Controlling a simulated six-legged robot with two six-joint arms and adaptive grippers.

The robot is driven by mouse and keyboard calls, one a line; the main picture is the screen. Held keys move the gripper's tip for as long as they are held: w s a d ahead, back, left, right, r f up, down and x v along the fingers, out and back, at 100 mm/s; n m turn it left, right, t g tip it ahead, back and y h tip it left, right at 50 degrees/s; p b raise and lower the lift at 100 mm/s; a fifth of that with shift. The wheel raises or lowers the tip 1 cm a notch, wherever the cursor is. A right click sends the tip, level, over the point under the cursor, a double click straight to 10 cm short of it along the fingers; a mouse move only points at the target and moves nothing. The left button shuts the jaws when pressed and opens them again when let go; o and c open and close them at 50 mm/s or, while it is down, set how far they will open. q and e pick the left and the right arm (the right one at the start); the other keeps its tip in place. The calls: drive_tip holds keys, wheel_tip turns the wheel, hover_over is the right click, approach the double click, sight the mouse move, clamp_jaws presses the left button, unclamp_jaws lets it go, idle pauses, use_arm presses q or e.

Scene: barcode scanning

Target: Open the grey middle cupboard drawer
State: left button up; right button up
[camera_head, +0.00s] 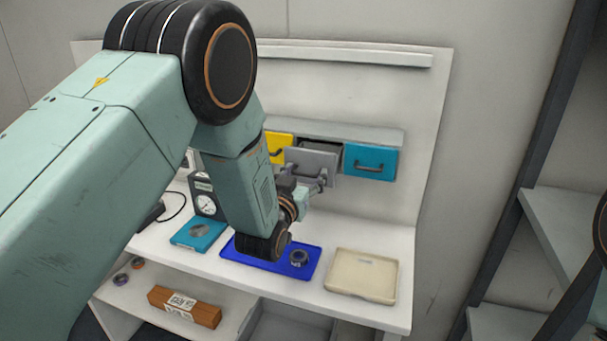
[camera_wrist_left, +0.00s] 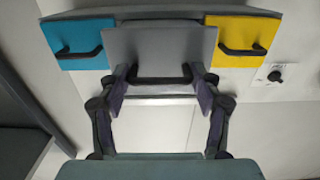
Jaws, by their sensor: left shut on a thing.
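The grey middle drawer (camera_head: 311,163) sits between a yellow drawer and a blue drawer in the wall cupboard. Its front stands forward of its neighbours, with a dark gap above it in the head view. It also shows in the left wrist view (camera_wrist_left: 160,48), upside down, with its black handle (camera_wrist_left: 160,80) across its lower part. My left gripper (camera_head: 318,183) is at the grey drawer's front. In the left wrist view its two fingers (camera_wrist_left: 160,84) are at the two ends of the handle, shut on it. My right gripper is not in view.
The yellow drawer (camera_head: 279,146) and blue drawer (camera_head: 370,162) are closed on either side. Below, the bench holds a blue tray (camera_head: 312,262), a cream tray (camera_head: 361,276), a teal tray (camera_head: 190,240) and a gauge (camera_head: 206,203). A brown box (camera_head: 198,312) lies on the lower shelf.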

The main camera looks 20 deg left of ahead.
use_arm(q)
drive_tip(key=shift+s+d, duration=0.1)
drive_tip(key=shift+s, duration=0.1)
drive_tip(key=shift+w+f, duration=0.2)
drive_tip(key=shift+w, duration=0.25)
drive_tip(key=o, duration=1.5)
drive_tip(key=shift+c, duration=0.2)
drive_tip(key=shift+d+r, duration=0.15)
drive_tip(key=shift+s, duration=0.1)
drive_tip(key=shift+s, duration=0.25)
drive_tip(key=s, duration=1.1)
drive_tip(key=shift+s+a, duration=0.2)
drive_tip(key=shift+s, duration=0.05)
